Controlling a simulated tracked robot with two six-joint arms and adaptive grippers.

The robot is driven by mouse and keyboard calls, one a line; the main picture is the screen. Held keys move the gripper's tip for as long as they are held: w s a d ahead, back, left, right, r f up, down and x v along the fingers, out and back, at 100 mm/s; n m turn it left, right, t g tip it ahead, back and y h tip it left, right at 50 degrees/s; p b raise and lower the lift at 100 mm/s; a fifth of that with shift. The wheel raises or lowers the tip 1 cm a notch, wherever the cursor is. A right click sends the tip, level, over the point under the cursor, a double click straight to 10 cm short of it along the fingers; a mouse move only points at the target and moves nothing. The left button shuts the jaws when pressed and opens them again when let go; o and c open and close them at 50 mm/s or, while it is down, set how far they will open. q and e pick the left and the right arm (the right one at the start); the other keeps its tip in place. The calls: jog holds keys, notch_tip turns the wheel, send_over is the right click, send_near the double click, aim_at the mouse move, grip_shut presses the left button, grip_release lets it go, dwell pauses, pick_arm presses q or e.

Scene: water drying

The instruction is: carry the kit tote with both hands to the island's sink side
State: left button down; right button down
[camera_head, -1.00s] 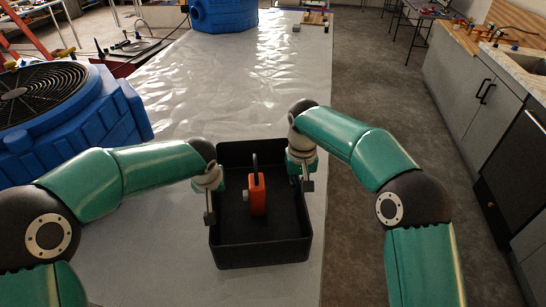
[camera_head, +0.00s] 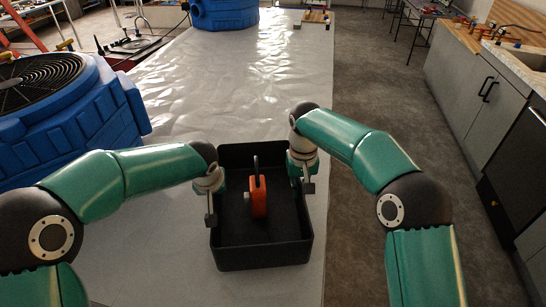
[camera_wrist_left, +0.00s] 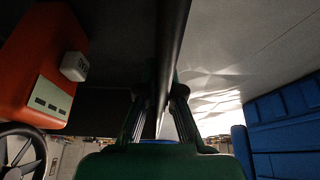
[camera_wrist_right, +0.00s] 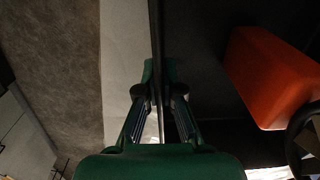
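The kit tote (camera_head: 262,255) is a black open bin in the lower middle of the head view. It holds an orange device (camera_head: 258,203) with a dark ring-shaped part. My left gripper (camera_head: 211,200) is at the tote's left wall; the left wrist view shows its fingers (camera_wrist_left: 161,95) closed on either side of that wall. My right gripper (camera_head: 306,178) is at the right wall, with its fingers (camera_wrist_right: 159,98) closed on either side of it. I cannot tell whether the tote rests on the sheet or hangs just above it.
Shiny plastic sheeting (camera_head: 250,90) runs ahead. A blue air mover (camera_head: 75,110) stands close on the left, another blue unit (camera_head: 224,14) at the far end. The counter with a sink (camera_head: 535,62) and grey cabinets (camera_head: 470,95) is on the right, across bare grey floor (camera_head: 400,120).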

pick_arm(q)
jog(key=shift+f+b, duration=0.5)
jog(key=shift+f, duration=0.2)
pick_arm(e)
jog(key=shift+f, duration=0.75)
pick_arm(q)
jog(key=c, duration=1.3)
grip_release()
pick_arm(e)
jog(key=c, duration=1.3)
grip_release()
jog(key=shift+r, duration=0.1)
pick_arm(q)
jog(key=shift+r, duration=0.1)
jog(key=v, duration=1.1)
jog(key=shift+s+r, duration=0.2)
jog(key=shift+r, duration=0.15)
pick_arm(e)
jog(key=shift+r, duration=0.65)
notch_tip(320, 180, up, 11)
jog(key=shift+f, duration=0.2)
pick_arm(q)
jog(key=shift+s, duration=0.1)
pick_arm(e)
jog(key=shift+a, duration=0.1)
